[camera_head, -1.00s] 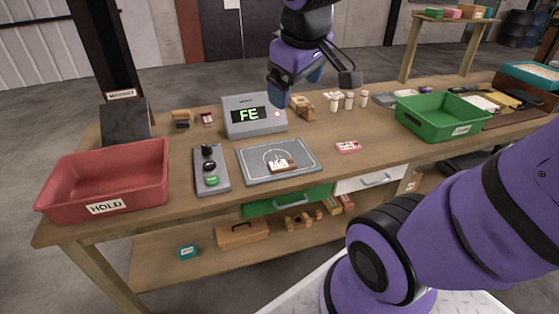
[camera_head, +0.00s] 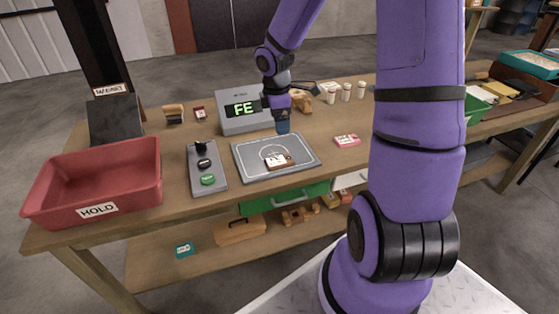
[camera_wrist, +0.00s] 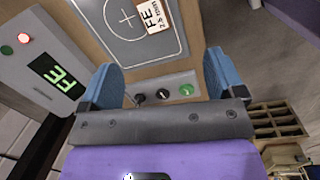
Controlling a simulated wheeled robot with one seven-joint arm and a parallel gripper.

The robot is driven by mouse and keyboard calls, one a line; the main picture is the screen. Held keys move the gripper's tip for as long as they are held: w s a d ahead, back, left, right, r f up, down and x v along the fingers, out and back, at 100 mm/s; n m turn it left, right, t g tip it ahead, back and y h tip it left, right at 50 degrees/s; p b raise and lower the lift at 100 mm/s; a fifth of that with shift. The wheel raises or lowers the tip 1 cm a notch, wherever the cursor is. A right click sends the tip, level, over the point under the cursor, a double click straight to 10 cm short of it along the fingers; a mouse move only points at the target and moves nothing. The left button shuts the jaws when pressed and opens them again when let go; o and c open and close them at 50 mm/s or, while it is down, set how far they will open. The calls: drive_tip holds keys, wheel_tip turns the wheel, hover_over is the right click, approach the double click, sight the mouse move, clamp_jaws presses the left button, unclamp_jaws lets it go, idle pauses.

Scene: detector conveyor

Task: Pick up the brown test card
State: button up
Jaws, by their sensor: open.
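My gripper (camera_head: 283,126) is over the back part of the plate, behind the card in the head view. In the wrist view the blue fingers of my gripper (camera_wrist: 163,80) stand wide apart with nothing between them. The card is beyond the fingertips, not touched.
A grey display box (camera_head: 232,126) reading "FE" stands behind the plate. A button panel (camera_head: 207,178) is left of it, then the red HOLD tray (camera_head: 150,180). A pink labelled card (camera_head: 347,141) lies to the right. White bottles (camera_head: 346,93) stand farther back.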

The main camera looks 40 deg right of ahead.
drive_tip(key=n+y, duration=0.1)
drive_tip(key=n, duration=0.1)
hover_over(280, 160)
wheel_tip(280, 160, down, 7)
wheel_tip(280, 160, down, 11)
drive_tip(key=shift+a+f, duration=0.1)
drive_tip(key=c, duration=1.1)
